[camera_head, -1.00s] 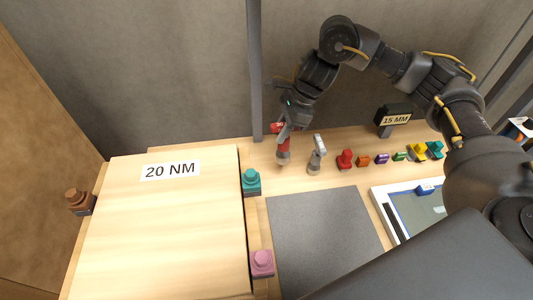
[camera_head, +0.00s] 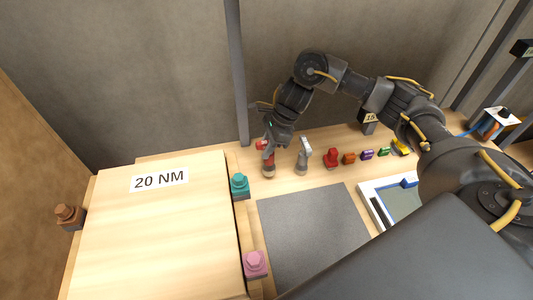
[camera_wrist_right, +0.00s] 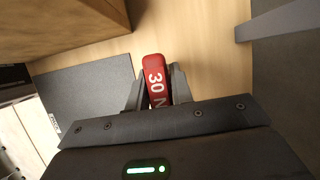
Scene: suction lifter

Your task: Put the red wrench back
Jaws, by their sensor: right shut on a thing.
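The red wrench (camera_head: 268,165) is upright at the back of the wooden bench, its lower end at or very near the bench top. My right gripper (camera_head: 268,142) is shut on its upper part from above. In the right wrist view the red body (camera_wrist_right: 155,75), marked "30 N", sits between the two fingers of my right gripper (camera_wrist_right: 157,88). A similar grey tool (camera_head: 303,157) stands upright just to its right. My left gripper is not in view.
A box marked "20 NM" (camera_head: 150,230) fills the left of the bench. Teal (camera_head: 239,185) and pink (camera_head: 255,264) pieces stand along its right side. A grey mat (camera_head: 310,225) lies clear. Several small coloured pieces line the back right, behind a tablet (camera_head: 373,207).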

